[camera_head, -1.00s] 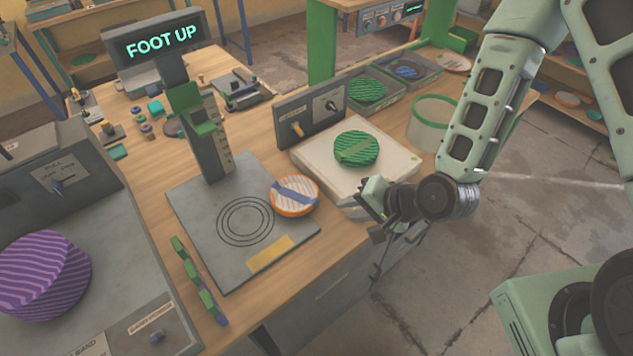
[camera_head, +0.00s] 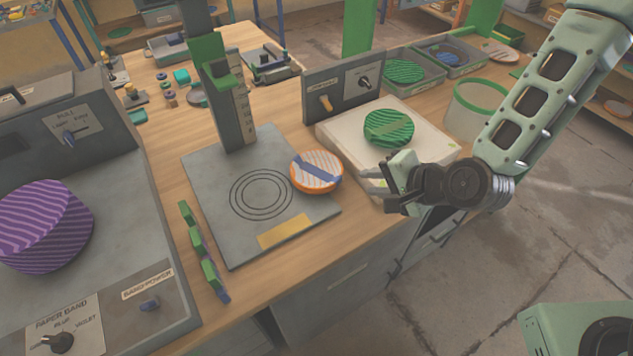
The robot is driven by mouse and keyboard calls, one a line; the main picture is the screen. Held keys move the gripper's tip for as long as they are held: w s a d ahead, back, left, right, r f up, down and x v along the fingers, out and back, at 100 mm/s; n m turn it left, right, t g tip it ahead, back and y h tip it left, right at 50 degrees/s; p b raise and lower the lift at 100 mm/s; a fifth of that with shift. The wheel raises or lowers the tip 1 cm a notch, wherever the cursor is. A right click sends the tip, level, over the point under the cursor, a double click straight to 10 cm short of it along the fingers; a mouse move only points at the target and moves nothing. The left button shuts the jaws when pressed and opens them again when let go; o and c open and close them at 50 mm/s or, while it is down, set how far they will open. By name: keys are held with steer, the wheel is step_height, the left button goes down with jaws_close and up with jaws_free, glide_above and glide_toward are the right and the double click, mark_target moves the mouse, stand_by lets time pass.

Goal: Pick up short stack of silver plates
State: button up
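A short round stack with pale and orange stripes, an orange rim and a blue band (camera_head: 317,171) sits on the right edge of the grey press plate (camera_head: 215,210), beside the ring marks. It is the palest stack in view; I see no plainly silver one. My gripper (camera_head: 366,181) is to the right of this stack, apart from it, with its fingers pointing left toward it. The fingers look parted with nothing between them. The gripper is in front of the white slab (camera_head: 340,140), which bears a green striped stack (camera_head: 389,128).
A purple striped stack (camera_head: 42,228) sits on the grey machine at left. The press column (camera_head: 222,105) stands behind the plate. Green and blue blocks (camera_head: 203,250) line its left side. A control box (camera_head: 343,88), bins (camera_head: 428,82) and a green-rimmed tub (camera_head: 476,108) stand behind.

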mark_target(337, 183)
steer(key=b+x, duration=0.5)
steer(key=x, duration=0.1)
steer(key=shift+b, duration=0.3)
steer(key=shift+p+x, duration=0.8)
steer(key=shift+x, duration=2.45)
steer(key=shift+s+f, duration=0.1)
jaws_close()
